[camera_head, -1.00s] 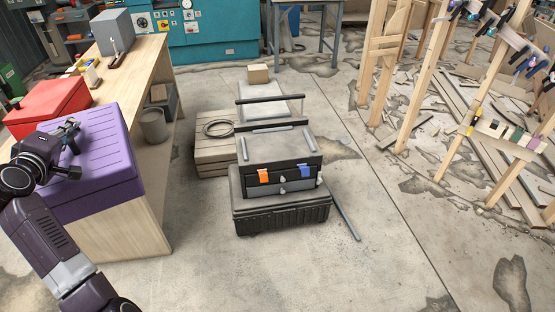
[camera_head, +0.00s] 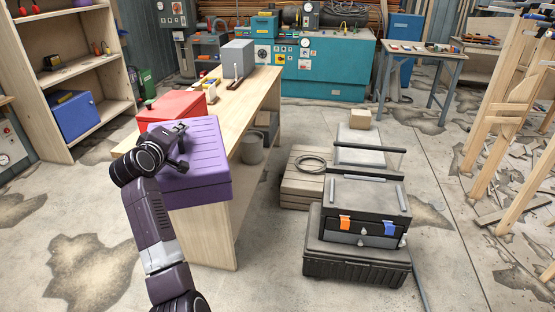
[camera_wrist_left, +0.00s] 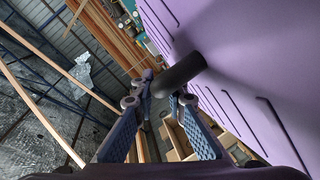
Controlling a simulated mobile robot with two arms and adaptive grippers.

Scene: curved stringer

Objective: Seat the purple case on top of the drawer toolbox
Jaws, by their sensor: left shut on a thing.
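The purple case (camera_head: 205,175) rests at the near end of the wooden workbench, its ribbed lid up. My left gripper (camera_head: 180,143) is at the lid, shut on the case's dark handle. In the left wrist view, my left gripper's fingers (camera_wrist_left: 160,95) close about the dark round handle (camera_wrist_left: 180,75) beside the purple lid (camera_wrist_left: 225,75). The drawer toolbox (camera_head: 365,215) has a grey top, an orange latch and a blue latch. It stands to the right on a black lower box (camera_head: 355,265). Its top shows nothing on it. My right gripper is not in view.
The workbench (camera_head: 208,240) also bears a red box (camera_head: 172,104) behind the case and a grey box (camera_head: 238,58).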

